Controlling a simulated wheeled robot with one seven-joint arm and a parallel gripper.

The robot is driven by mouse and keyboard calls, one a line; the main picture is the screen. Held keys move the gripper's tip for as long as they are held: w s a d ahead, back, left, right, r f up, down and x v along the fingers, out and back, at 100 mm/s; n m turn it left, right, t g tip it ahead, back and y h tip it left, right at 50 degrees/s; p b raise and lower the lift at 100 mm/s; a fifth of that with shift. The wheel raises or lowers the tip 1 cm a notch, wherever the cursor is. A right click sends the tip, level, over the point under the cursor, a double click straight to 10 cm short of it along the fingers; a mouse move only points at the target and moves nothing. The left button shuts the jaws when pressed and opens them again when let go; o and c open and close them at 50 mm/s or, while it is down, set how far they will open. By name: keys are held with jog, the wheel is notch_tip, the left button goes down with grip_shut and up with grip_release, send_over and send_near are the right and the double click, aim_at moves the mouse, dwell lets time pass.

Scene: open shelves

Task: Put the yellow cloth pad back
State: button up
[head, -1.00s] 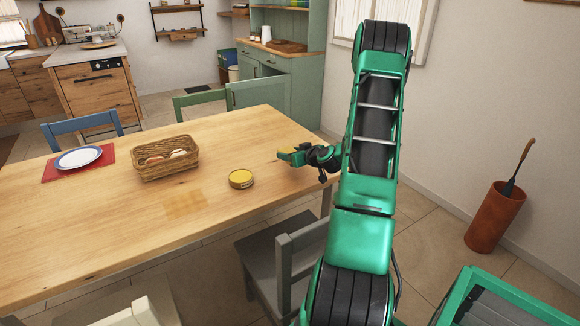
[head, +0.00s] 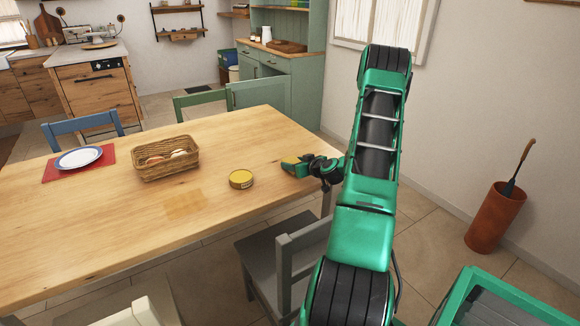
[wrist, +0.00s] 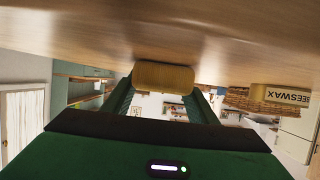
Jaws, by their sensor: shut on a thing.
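The yellow cloth pad (wrist: 163,77) is pinched between the two green fingers of my gripper in the wrist view. In the head view my gripper (head: 289,165) is low at the right end of the wooden table (head: 100,232), with a small yellow part of the pad (head: 290,159) showing. The pad is right by the tabletop (wrist: 160,35) in the wrist view; I cannot tell whether it touches. A darker, glossy patch (head: 186,203) lies on the table, left of the beeswax tin (head: 241,179).
The round yellow tin, labelled BEESWAX in the wrist view (wrist: 288,95), stands left of my gripper. A wicker basket (head: 165,172) and a plate (head: 79,158) on a red mat (head: 52,174) are farther left. A grey chair (head: 285,262) is at the near edge.

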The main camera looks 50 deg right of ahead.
jog(key=o, duration=1.1)
